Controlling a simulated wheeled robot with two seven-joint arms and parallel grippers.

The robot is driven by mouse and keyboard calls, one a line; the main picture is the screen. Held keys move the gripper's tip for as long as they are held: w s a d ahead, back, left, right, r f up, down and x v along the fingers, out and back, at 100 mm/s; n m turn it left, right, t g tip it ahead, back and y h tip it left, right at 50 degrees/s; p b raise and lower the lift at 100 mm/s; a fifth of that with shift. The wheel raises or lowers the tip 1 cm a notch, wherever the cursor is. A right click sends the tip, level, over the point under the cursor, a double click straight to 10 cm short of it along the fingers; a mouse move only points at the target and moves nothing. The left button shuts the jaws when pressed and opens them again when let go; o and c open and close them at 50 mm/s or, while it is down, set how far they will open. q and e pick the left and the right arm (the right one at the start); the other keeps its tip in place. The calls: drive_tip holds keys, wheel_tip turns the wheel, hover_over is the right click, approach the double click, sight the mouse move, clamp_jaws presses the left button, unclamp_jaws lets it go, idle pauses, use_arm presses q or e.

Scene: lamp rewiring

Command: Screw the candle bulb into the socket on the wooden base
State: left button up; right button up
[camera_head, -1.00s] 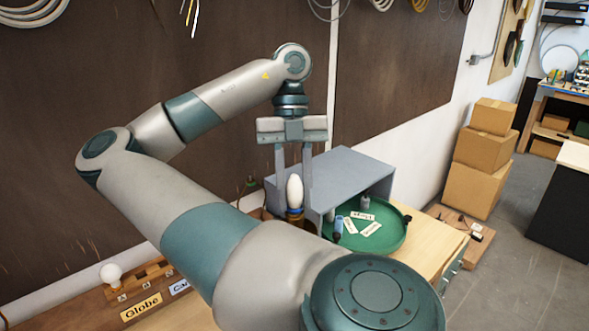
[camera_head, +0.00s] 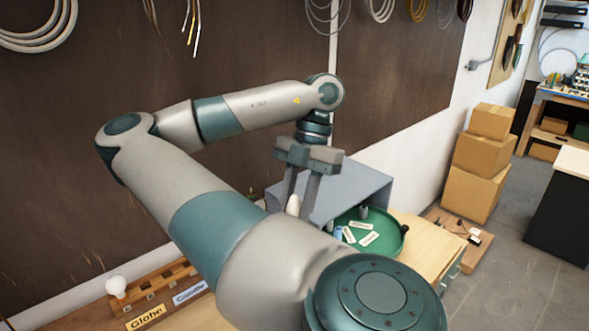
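The candle bulb (camera_head: 293,205) is a white, slender shape standing upright at the centre, near my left gripper's fingers. My arm hides its lower part, the socket and the wooden base. My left gripper (camera_head: 300,205) points down at the bulb. Its two fingers stand apart, one on each side of the bulb or slightly behind it. I cannot tell whether they touch the glass. My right gripper is not in view.
A grey open-fronted box (camera_head: 350,182) stands just behind the gripper. A green round tray (camera_head: 388,243) with labels and small parts sits in front of it. A wooden rack (camera_head: 155,283) with a globe bulb (camera_head: 116,287) is at left. Cardboard boxes (camera_head: 480,155) stand right.

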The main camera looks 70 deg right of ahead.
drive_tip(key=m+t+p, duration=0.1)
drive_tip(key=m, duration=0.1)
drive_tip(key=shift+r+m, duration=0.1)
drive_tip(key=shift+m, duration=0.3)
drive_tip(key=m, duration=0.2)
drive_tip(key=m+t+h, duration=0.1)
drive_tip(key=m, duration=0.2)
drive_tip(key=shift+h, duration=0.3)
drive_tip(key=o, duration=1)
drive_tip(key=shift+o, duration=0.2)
